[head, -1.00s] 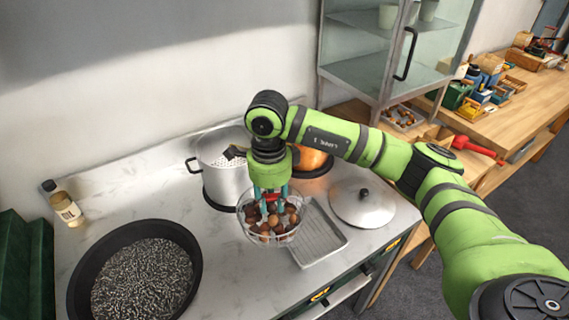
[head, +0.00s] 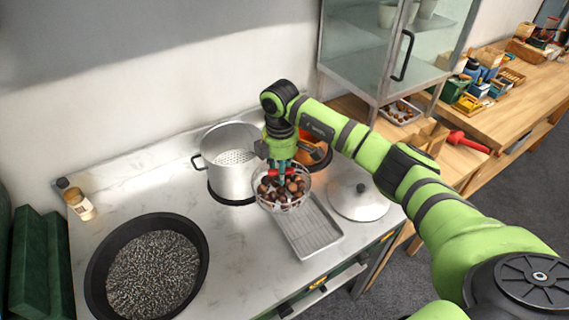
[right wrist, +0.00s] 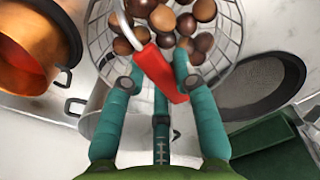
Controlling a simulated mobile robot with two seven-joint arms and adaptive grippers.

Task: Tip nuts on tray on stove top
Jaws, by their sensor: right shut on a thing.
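My right gripper (head: 281,172) is shut on the red handle (right wrist: 160,72) of a round wire basket (head: 268,203). The handle also shows red between my fingers (right wrist: 156,88) in the right wrist view. Several brown nuts (head: 291,187) lie in the basket; they also show at the top of the right wrist view (right wrist: 185,22). The basket is roughly level. In the head view it overlaps the back end of the grey metal tray (head: 312,232), whose visible part is empty. I cannot tell the basket's height above it. My left gripper is out of view.
A steel pot (head: 226,181) with a perforated insert stands left of the basket, with a copper pot (head: 312,152) behind. A lid (head: 358,200) lies right of the tray. A black pan (head: 100,270) of dark granules and a jar (head: 80,205) stand at left.

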